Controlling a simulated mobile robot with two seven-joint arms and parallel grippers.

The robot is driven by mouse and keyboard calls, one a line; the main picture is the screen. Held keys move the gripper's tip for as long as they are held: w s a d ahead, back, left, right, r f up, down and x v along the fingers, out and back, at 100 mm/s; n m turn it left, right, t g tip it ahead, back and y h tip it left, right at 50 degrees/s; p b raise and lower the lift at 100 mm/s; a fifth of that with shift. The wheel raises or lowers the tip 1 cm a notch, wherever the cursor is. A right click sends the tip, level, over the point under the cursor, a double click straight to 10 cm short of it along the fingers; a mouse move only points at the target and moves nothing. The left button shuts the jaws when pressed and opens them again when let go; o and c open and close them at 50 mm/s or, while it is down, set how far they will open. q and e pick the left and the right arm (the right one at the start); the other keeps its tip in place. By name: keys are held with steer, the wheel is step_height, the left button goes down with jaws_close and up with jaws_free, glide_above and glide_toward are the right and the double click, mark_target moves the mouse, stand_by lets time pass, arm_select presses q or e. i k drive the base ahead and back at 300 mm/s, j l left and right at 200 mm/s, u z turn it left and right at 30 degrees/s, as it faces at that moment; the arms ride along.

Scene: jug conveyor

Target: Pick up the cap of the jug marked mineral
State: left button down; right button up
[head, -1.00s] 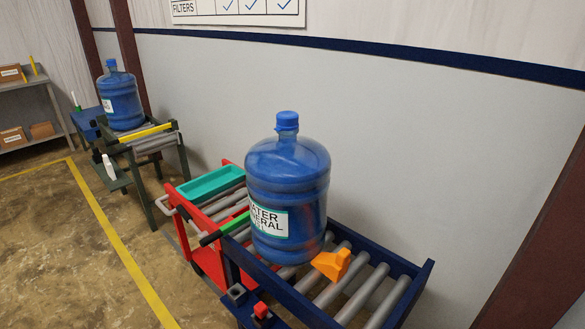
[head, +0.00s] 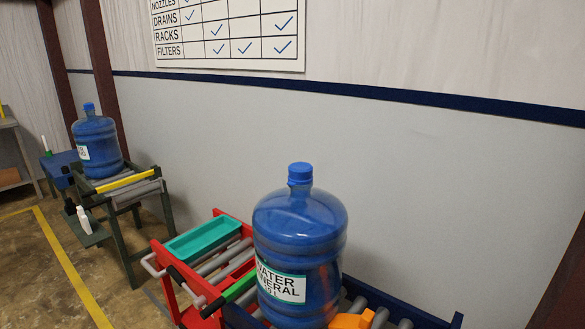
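The large blue jug (head: 298,245) stands upright on the dark blue roller conveyor in the head view, low and right of the middle. Its white label reads "WATER MINERAL", with a smaller line below that I cannot read. Its blue cap (head: 300,174) sits on the neck at the top. Neither of my grippers shows in the head view. The jug's base is partly cut by the lower edge of the picture.
An orange block (head: 352,321) sits beside the jug's base. A red cart (head: 160,257) with a teal tray (head: 201,240) stands left of the jug. A second blue jug (head: 97,146) stands on a green roller stand (head: 119,232) farther back. A wall chart hangs above.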

mark_target(301, 173)
steer(key=i+j+z, duration=0.1)
steer(key=j, duration=0.3)
steer(key=i+j+z, duration=0.1)
steer(key=i+j, duration=0.15)
steer(key=j, duration=0.2)
steer(key=i+j+z, duration=0.1)
steer(key=j, duration=0.3)
steer(key=i+j+z, duration=0.1)
steer(key=j, duration=0.35)
steer(key=i+j+z, duration=0.1)
steer(key=j, duration=0.35)
steer(key=i+j+z, duration=0.1)
steer(key=j, duration=0.35)
steer(key=i, duration=0.1)
